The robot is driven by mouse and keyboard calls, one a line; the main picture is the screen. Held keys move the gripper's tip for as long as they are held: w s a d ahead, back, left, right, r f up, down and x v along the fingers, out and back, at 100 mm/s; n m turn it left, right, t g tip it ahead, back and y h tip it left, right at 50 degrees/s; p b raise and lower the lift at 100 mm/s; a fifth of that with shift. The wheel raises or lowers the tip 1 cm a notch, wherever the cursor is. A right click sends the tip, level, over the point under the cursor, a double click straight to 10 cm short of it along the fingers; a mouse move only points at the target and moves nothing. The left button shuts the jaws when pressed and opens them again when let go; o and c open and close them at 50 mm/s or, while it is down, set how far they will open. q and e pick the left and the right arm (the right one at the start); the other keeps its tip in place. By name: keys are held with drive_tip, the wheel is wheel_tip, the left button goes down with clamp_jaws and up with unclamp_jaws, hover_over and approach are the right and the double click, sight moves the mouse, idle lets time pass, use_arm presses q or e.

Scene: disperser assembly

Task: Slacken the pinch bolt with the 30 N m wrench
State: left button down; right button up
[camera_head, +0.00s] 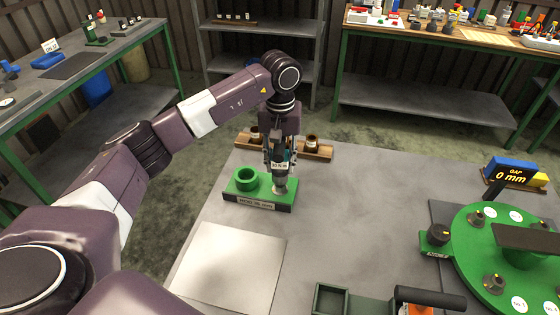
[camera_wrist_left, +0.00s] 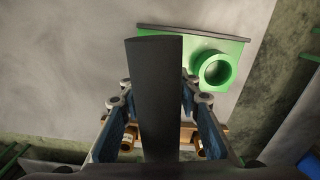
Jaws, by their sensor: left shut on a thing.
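My left gripper (camera_head: 281,160) points down over the right part of a green block (camera_head: 260,205) at the table's left side. It is shut on a dark tool (camera_wrist_left: 155,100), a long dark bar in the wrist view. I cannot make out the pinch bolt. My right gripper is not in view.
A wooden rack (camera_head: 318,151) with brown cups stands behind. A green round fixture (camera_head: 465,262) with knobs is at right, near a GAP 0 mm display (camera_head: 515,174). A pale plate (camera_head: 225,265) and dark tray (camera_head: 331,301) lie in front. The middle table is clear.

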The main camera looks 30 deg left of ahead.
use_arm(q)
drive_tip(key=m, duration=0.1)
drive_tip(key=m+b, duration=0.1)
drive_tip(key=shift+w+f+m, duration=0.1)
drive_tip(key=shift+f+m, duration=0.15)
drive_tip(key=shift+m, duration=0.15)
drive_tip(key=m+b, duration=0.1)
drive_tip(key=m, duration=0.1)
drive_tip(key=shift+f+m, duration=0.1)
drive_tip(key=shift+m, duration=0.2)
drive_tip(key=shift+m+b, duration=0.6)
drive_tip(key=shift+m, duration=0.6)
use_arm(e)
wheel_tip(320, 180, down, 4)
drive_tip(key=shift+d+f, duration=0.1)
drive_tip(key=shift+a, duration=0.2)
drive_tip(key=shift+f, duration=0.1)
use_arm(q)
drive_tip(key=shift+f, duration=0.2)
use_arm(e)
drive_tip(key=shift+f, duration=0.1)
